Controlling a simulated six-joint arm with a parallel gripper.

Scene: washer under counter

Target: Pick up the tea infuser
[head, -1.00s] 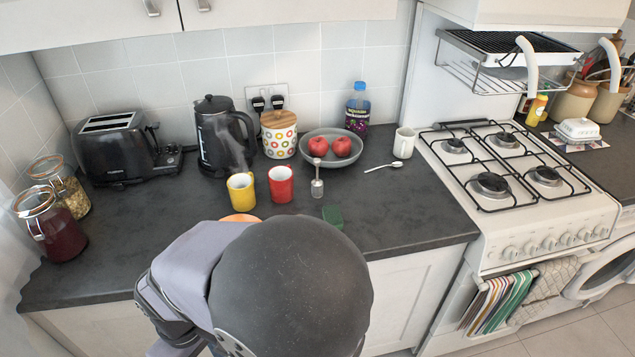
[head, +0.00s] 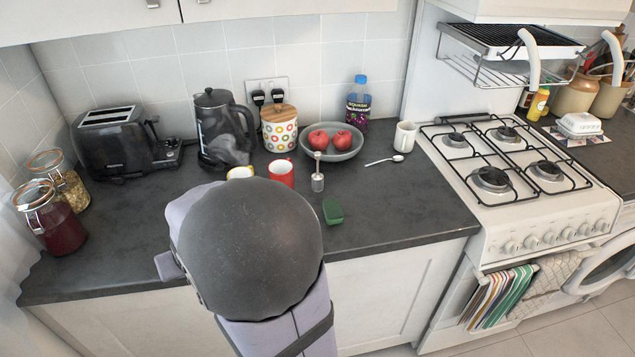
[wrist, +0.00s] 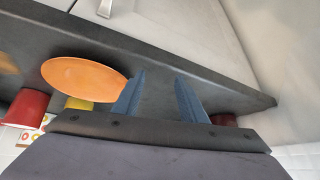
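What looks like the tea infuser (head: 317,180), a small grey metal piece with a thin upright handle, stands on the dark counter in the head view. It is to the right of the red mug (head: 281,173) and in front of the bowl with two red fruits. My gripper (wrist: 160,76) shows in the wrist view with two blue fingers apart and nothing between them. The wrist view does not clearly show the infuser. In the head view my arm hides the gripper, so its distance from the infuser cannot be told.
The yellow mug (head: 240,172) is partly hidden by my arm. An orange plate (wrist: 85,78) lies on the counter in the wrist view. A green sponge (head: 333,211) is just in front of the infuser. A spoon (head: 384,160) lies to its right, with clear counter in front.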

